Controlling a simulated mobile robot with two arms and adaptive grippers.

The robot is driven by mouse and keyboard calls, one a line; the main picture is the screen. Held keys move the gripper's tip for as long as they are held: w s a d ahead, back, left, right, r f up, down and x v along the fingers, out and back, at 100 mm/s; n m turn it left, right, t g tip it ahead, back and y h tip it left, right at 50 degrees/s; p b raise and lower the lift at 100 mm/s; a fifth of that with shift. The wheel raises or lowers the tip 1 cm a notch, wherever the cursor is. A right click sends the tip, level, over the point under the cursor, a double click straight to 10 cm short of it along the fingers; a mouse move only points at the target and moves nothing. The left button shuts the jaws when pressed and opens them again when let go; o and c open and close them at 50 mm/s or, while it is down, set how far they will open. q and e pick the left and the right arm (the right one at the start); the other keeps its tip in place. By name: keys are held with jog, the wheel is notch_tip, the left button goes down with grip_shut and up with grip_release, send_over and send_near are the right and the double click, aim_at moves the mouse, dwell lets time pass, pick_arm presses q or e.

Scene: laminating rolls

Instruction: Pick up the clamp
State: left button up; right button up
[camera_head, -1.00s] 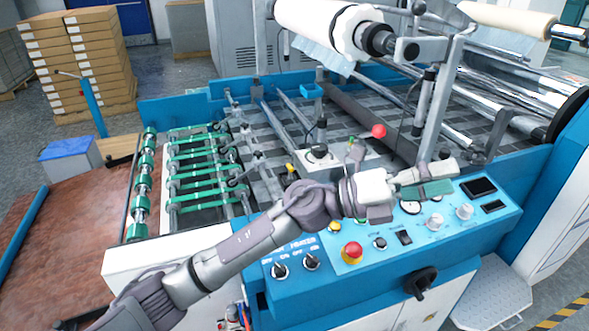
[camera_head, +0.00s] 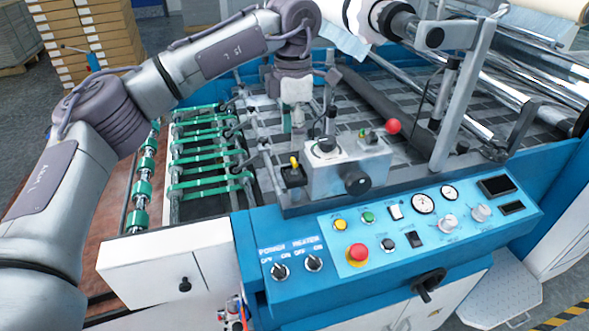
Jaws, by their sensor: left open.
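My left gripper (camera_head: 291,125) points down over the checkered bed of the machine, behind the grey control box. It is open, and no held object shows between its fingers; its tips are small and partly hard to see. I cannot tell for sure which part is the clamp. Small grey clamp-like fittings (camera_head: 236,133) sit on the bars between the green-belted rollers and the bed, to the left of the gripper and apart from it. My right gripper is out of view.
The grey control box (camera_head: 345,170) with a red-knobbed lever (camera_head: 393,126) stands in front of the gripper. A black block with a yellow knob (camera_head: 294,162) is beside it. The blue control panel (camera_head: 330,270) is nearest. Green-belted rollers (camera_head: 205,165) lie left. Metal rollers (camera_head: 500,85) fill the right.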

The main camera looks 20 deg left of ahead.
aim_at(294, 160)
pick_arm(q)
notch_tip(294, 160, down, 3)
jog(key=shift+r, duration=0.1)
jog(key=shift+f+p, duration=0.25)
jog(key=shift+p, duration=0.2)
jog(key=f+p, duration=0.2)
jog(key=f, duration=0.1)
jog(key=shift+w+f, duration=0.2)
jog(key=shift+f, duration=0.7)
grip_shut()
